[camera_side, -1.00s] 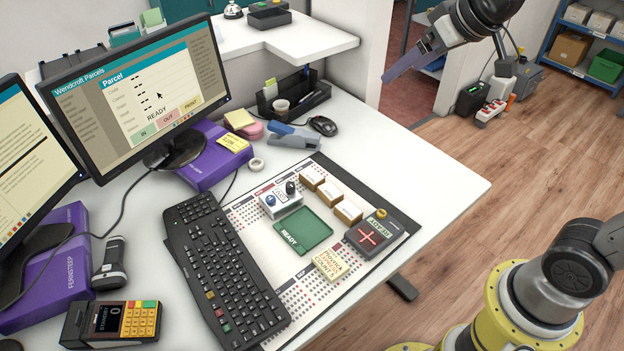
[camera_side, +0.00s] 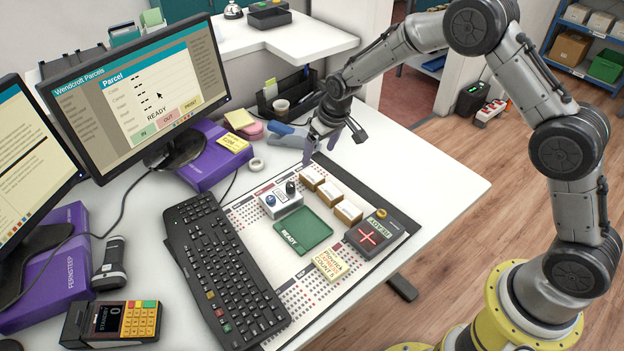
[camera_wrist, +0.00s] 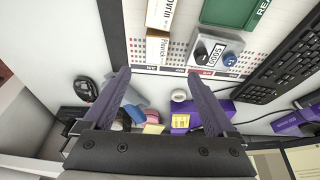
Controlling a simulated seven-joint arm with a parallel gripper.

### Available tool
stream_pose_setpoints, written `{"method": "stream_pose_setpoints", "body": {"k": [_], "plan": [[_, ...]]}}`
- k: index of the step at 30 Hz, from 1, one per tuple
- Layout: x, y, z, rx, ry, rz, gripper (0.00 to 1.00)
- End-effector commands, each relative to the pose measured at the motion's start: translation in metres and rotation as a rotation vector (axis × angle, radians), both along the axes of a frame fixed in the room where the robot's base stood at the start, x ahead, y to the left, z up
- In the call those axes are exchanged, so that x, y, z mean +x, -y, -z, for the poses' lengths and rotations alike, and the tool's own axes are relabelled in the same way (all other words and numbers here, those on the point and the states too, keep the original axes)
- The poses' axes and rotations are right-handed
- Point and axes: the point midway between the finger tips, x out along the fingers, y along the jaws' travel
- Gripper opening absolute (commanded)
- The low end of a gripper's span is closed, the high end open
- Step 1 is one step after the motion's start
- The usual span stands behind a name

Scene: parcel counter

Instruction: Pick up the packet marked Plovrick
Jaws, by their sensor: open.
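Three brown packets with white labels lie in a row on the desk mat: a far one (camera_side: 312,179), a middle one (camera_side: 329,194) and a near one (camera_side: 348,211). Their labels are too small to read in the side view. In the wrist view one packet (camera_wrist: 159,46) has a label starting with what looks like "Plov", its end unclear. My gripper (camera_side: 331,150) is open and empty, above the desk by the far packet. In the wrist view its fingertips (camera_wrist: 159,74) point towards that packet.
A keyboard (camera_side: 226,270) lies left. A stapler (camera_wrist: 134,112) lies behind my gripper. The right desk end is clear.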

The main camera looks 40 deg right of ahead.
Motion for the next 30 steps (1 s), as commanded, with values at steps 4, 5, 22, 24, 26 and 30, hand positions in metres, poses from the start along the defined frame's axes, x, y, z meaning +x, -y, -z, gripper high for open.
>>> {"method": "stream_pose_setpoints", "body": {"k": [4,5,22,24,26,30], "plan": [[0.008,0.0,0.03,0.0,-0.005,0.0,0.91],[0.009,0.0,0.035,0.0,-0.005,0.0,0.91],[0.026,0.006,0.096,-0.001,-0.003,0.001,0.91],[0.029,0.006,0.104,-0.001,-0.002,0.0,0.91],[0.031,0.005,0.109,0.0,-0.001,0.0,0.91],[0.033,0.005,0.114,0.0,0.001,0.0,0.91]]}}
